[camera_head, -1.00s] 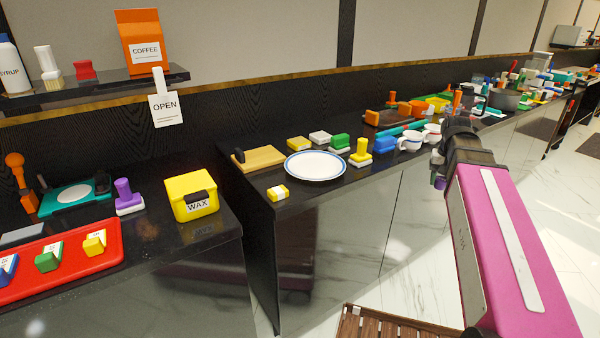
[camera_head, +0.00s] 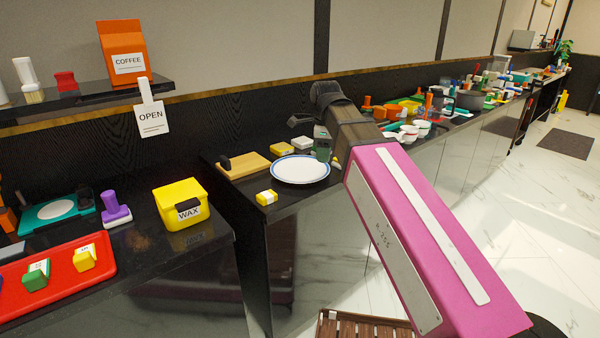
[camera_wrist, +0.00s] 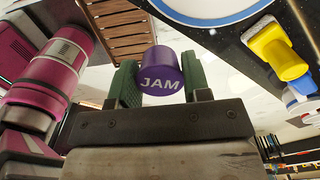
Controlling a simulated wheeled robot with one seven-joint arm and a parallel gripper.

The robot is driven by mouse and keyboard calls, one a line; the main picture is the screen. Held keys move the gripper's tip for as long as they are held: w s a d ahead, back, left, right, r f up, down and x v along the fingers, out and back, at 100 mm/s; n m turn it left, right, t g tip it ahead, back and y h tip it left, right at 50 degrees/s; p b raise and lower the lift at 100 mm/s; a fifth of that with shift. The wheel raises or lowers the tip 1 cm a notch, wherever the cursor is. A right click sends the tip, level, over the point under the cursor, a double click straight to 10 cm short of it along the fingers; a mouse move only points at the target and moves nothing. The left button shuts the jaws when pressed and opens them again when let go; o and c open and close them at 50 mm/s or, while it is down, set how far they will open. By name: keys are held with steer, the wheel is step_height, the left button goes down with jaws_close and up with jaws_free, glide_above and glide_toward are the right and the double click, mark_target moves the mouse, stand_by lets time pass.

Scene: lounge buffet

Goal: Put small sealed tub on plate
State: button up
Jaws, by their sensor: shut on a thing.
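The small sealed tub (camera_wrist: 161,70) is purple with a JAM label and sits between the green fingers of my gripper (camera_wrist: 160,78) in the wrist view. My gripper is shut on it. In the head view my gripper (camera_head: 322,145) is beside the far right edge of the plate, above the counter; the tub is hidden there. The plate (camera_head: 300,169) is white with a blue rim, empty, and lies flat on the black counter. Its edge also shows at the top of the wrist view (camera_wrist: 205,10).
A wooden board (camera_head: 243,167) lies left of the plate, and a yellow block (camera_head: 266,198) sits at its front left. A yellow-handled stamp (camera_wrist: 275,50) stands near the plate in the wrist view. White cups (camera_head: 410,133) and crowded items are farther right. A yellow WAX box (camera_head: 181,203) sits on the nearer counter.

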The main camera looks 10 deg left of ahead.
steer(key=s+a+r+m, duration=0.3)
steer(key=a+m, duration=0.1)
steer(key=a, duration=0.2)
glide_above(300, 171)
step_height(300, 171, down, 7)
steer(key=shift+f, duration=0.15)
steer(key=shift+w+f, duration=0.1)
steer(key=shift+f, duration=1.95)
steer(key=shift+f, duration=0.15)
steer(key=o, duration=0.9)
step_height(300, 171, up, 12)
steer(key=shift+r, duration=0.2)
